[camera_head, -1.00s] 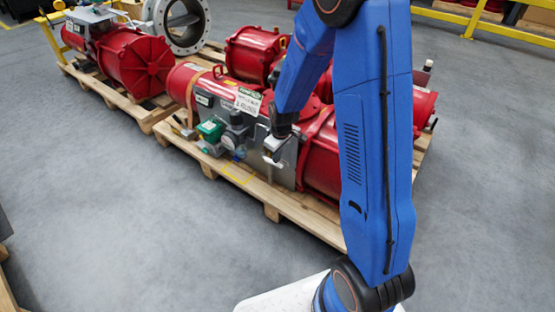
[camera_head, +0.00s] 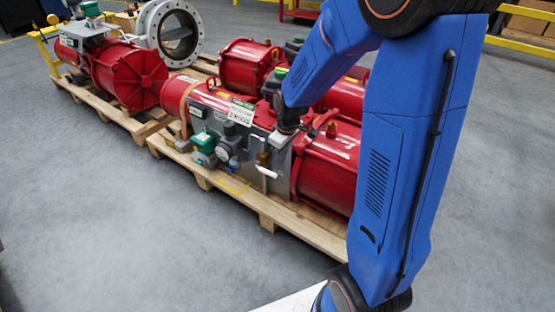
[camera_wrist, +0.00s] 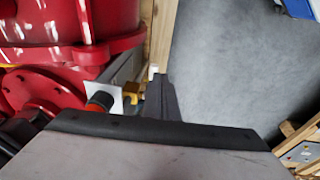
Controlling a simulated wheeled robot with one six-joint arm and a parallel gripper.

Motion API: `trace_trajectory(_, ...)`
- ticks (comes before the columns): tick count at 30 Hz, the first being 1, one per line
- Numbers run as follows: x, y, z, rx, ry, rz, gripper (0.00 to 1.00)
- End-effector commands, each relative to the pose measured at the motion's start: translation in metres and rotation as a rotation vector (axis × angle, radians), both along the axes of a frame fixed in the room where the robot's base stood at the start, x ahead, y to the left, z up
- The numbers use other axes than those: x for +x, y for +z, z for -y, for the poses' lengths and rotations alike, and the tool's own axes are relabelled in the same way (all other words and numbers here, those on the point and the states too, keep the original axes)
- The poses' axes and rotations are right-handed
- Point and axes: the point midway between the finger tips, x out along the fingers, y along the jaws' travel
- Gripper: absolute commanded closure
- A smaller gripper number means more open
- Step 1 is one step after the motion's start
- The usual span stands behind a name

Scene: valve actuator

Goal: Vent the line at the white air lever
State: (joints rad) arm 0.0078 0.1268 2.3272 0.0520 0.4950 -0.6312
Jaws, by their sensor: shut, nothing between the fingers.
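The white air lever (camera_head: 267,172) sits low on the front of the grey control panel of the red actuator in the head view. It lies nearly level, tilting slightly down to the right, just under a brass fitting (camera_head: 263,158). My gripper (camera_head: 279,140) is above and slightly right of the lever, apart from it in the picture; the depth between them is unclear. In the wrist view my dark gripper fingers (camera_wrist: 160,96) are together and empty. A brass-coloured part (camera_wrist: 132,97) shows just left of them. The lever itself is not clear there.
The red actuator (camera_head: 330,160) lies on a wooden pallet (camera_head: 290,228). A gauge and a green-capped unit (camera_head: 204,142) stand left of the lever. A second red actuator (camera_head: 135,78) is at the back left. Grey floor (camera_head: 110,220) in front is clear.

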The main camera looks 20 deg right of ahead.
Motion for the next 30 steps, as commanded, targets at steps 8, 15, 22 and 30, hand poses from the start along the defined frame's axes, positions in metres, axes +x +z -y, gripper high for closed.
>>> trace_trajectory(8, 0.03, 0.005, -0.037, -0.104, 0.024, -0.088, 1.0)
trace_trajectory(15, 0.061, 0.015, -0.066, -0.251, 0.004, -0.121, 1.0)
trace_trajectory(22, 0.068, 0.012, -0.069, -0.292, -0.009, -0.12, 1.0)
trace_trajectory(30, 0.07, -0.026, -0.058, -0.291, -0.009, -0.123, 1.0)
